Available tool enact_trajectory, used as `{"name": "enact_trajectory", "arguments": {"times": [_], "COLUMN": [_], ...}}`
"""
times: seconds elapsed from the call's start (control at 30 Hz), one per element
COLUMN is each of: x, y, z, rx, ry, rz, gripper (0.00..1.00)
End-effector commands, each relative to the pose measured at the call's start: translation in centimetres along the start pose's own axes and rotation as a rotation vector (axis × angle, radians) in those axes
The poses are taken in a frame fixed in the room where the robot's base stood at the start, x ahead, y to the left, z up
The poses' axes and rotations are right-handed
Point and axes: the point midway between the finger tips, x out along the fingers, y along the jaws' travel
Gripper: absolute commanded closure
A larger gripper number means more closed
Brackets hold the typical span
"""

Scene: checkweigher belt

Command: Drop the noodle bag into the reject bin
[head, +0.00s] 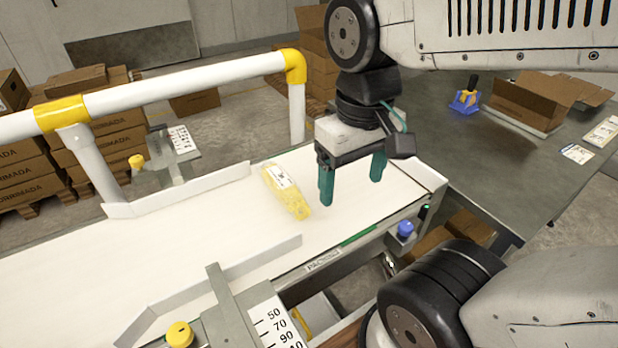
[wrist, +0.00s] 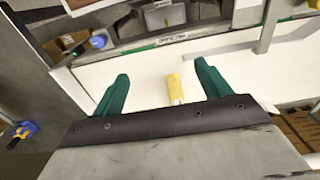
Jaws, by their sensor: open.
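The noodle bag (head: 285,191) is yellow with a white label and lies on the white belt (head: 120,250) near its far end. It also shows in the wrist view (wrist: 175,88), between and beyond my fingers. My gripper (head: 351,186) has two green fingers spread apart, with nothing between them. It hangs above the belt, just right of the bag in the head view and apart from it. A grey bin (wrist: 164,15) beside the belt looks like the reject bin; in the head view it is partly hidden under the belt frame, with something yellow inside.
White guide rails line the belt, and a white and yellow pipe rail (head: 190,90) runs behind it. A ruler scale (head: 277,325) stands at the front. A dark table (head: 540,170) at right holds an open carton (head: 530,103) and a blue-yellow tool (head: 464,100).

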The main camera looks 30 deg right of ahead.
Motion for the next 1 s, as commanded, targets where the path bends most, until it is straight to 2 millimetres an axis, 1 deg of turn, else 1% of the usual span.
{"name": "enact_trajectory", "arguments": {"times": [0.1, 0.27, 0.3, 0.37, 0.5, 0.6, 0.73, 0.8, 0.87, 1.0], "x": [1.4, 3.7, 4.4, 5.6, 8.7, 10.6, 11.9, 11.4, 11.7, 13.2], "y": [-0.1, -0.3, -0.4, -0.5, -0.7, -0.8, -0.9, -1.0, -1.0, -1.0], "z": [-2.8, -7.5, -8.9, -10.9, -15.5, -18.4, -21.7, -23.6, -23.9, -23.9], "rx": [-0.005, -0.008, -0.008, -0.008, -0.008, -0.007, -0.004, -0.001, 0.001, 0.002], "ry": [-0.082, -0.14, -0.149, -0.16, -0.164, -0.148, -0.099, -0.038, -0.021, -0.017], "rz": [0.0, -0.001, -0.001, -0.001, -0.001, -0.001, -0.002, -0.003, -0.004, -0.004], "gripper": [0.24, 0.24, 0.24, 0.24, 0.24, 0.24, 0.24, 0.24, 0.24, 0.24]}}
